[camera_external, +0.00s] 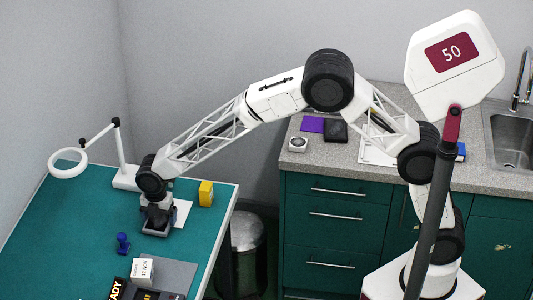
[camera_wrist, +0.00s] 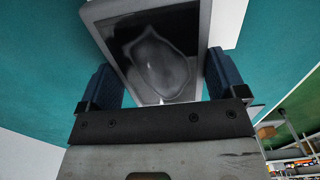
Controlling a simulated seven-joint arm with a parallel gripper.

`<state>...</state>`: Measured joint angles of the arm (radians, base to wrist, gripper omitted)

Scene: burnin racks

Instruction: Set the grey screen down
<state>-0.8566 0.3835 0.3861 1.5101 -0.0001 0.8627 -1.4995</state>
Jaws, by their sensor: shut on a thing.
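The grey screen (camera_wrist: 158,55) is a flat box with a grey rim and a dark glossy face. It lies between the two blue-padded fingers of my gripper (camera_wrist: 163,85) in the wrist view, and my gripper is shut on it. In the external view my gripper (camera_external: 158,212) is low over the green table (camera_external: 80,215), with the grey screen (camera_external: 155,229) under it. I cannot tell whether the screen touches the table top.
A yellow box (camera_external: 206,193) and a white sheet (camera_external: 183,212) are close to the right. A blue stamp-like object (camera_external: 123,243), a white box (camera_external: 142,271) and a grey mat (camera_external: 176,275) lie nearer the front. A ring lamp (camera_external: 68,164) stands behind left.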

